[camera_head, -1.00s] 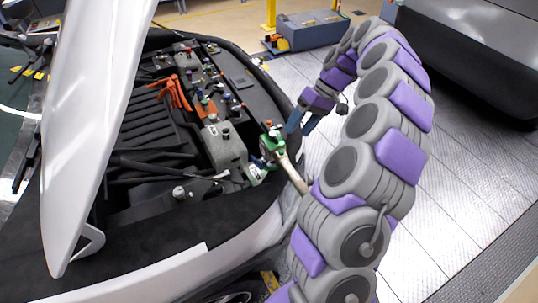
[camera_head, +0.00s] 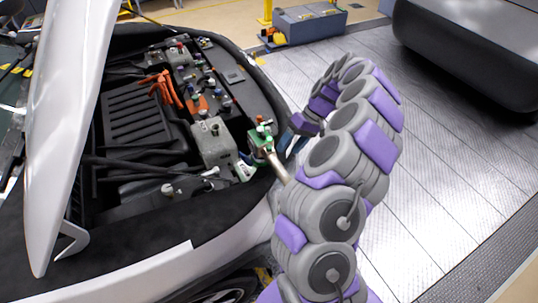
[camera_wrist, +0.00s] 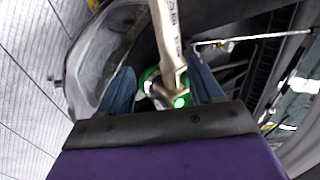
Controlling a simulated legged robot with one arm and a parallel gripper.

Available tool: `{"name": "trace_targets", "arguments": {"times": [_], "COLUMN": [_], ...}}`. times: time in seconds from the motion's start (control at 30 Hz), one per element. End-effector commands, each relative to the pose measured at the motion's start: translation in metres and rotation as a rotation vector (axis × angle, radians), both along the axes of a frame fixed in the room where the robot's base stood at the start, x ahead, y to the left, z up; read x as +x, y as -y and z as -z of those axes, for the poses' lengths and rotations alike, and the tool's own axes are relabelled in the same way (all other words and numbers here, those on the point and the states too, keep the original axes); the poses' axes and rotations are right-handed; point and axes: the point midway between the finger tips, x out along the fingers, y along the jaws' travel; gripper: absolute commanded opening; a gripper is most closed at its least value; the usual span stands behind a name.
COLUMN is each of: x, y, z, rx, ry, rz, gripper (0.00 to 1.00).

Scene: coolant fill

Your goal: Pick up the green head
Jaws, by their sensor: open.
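The green head (camera_head: 261,139) is at the right edge of the open engine bay, with a pale hose or handle (camera_head: 278,167) running down from it toward my arm. In the wrist view the green head (camera_wrist: 150,78) lies between and beyond my two blue fingers, partly hidden behind the metal-coloured hose end (camera_wrist: 170,45). My gripper (camera_wrist: 165,88) is open, with one finger on each side of it. In the head view my gripper (camera_head: 290,143) is just right of the green head. I cannot tell whether the fingers touch it.
The white raised hood (camera_head: 75,130) stands at the left. The engine bay holds a grey reservoir (camera_head: 213,143), orange cables (camera_head: 163,87) and several small caps. The car's rim (camera_head: 250,190) lies close below the head. Bare metal floor (camera_head: 440,160) is free at the right.

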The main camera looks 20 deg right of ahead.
Motion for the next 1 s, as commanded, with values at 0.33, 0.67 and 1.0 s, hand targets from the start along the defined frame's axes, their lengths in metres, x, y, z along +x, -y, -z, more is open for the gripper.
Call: {"name": "trace_targets", "arguments": {"times": [0.33,0.67,1.0], "x": [-0.001,-0.006,-0.006], "y": [-0.027,-0.042,-0.054], "z": [0.023,0.053,0.063], "rx": [-0.006,0.002,-0.006], "ry": [0.003,0.001,0.004], "rz": [-0.004,-0.003,-0.001], "gripper": [0.65,0.65,0.65]}}
